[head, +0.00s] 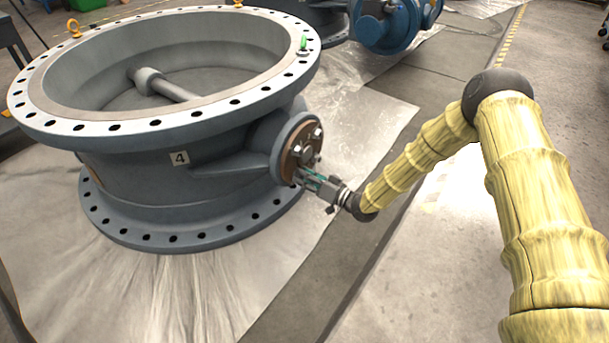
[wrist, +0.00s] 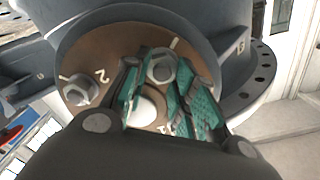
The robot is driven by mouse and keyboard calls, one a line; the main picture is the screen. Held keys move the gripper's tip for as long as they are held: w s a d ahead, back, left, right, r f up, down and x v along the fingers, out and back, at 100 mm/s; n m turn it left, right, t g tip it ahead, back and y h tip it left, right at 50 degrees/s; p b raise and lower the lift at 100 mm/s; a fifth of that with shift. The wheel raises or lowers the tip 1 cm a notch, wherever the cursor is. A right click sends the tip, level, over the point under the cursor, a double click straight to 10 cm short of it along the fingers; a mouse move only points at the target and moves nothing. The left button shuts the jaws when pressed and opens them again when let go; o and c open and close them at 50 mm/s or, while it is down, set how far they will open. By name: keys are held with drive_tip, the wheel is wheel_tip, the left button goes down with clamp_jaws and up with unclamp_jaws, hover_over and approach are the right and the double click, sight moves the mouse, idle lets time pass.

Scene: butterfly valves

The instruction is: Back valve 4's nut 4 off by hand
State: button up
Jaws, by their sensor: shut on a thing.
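Valve 4 (head: 180,159) is a large grey-blue ring body with a "4" label. Its brown side plate (head: 290,160) carries several hex nuts and also fills the middle of the wrist view (wrist: 100,50). My gripper (head: 303,178) is at the lower part of this plate. In the wrist view its teal-padded fingers (wrist: 160,78) are closed around a hex nut (wrist: 162,70). I cannot read that nut's number. Another nut (wrist: 76,90) sits at the left beside the mark "2". A mark "1" shows low, partly behind the fingers. A pale round hub (wrist: 148,110) lies between the fingers.
The valve's lower flange (head: 190,238) stands on a plastic sheet (head: 170,300). A green-marked bolt (head: 304,43) stands on the upper rim. Another blue valve (head: 385,25) is at the back. The floor right of the sheet is open.

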drive_tip(key=n+p, duration=0.4)
drive_tip(key=n, duration=0.3)
drive_tip(key=n+p, duration=0.4)
drive_tip(key=n, duration=0.4)
drive_tip(key=s+n+p, duration=0.1)
drive_tip(key=n+p, duration=0.3)
drive_tip(key=n, duration=0.3)
drive_tip(key=shift+a+f, duration=0.25)
drive_tip(key=shift+a, duration=0.05)
drive_tip(key=shift+n, duration=0.4)
drive_tip(key=o, duration=1)
drive_tip(key=v, duration=1.2)
drive_tip(key=shift+w, duration=0.1)
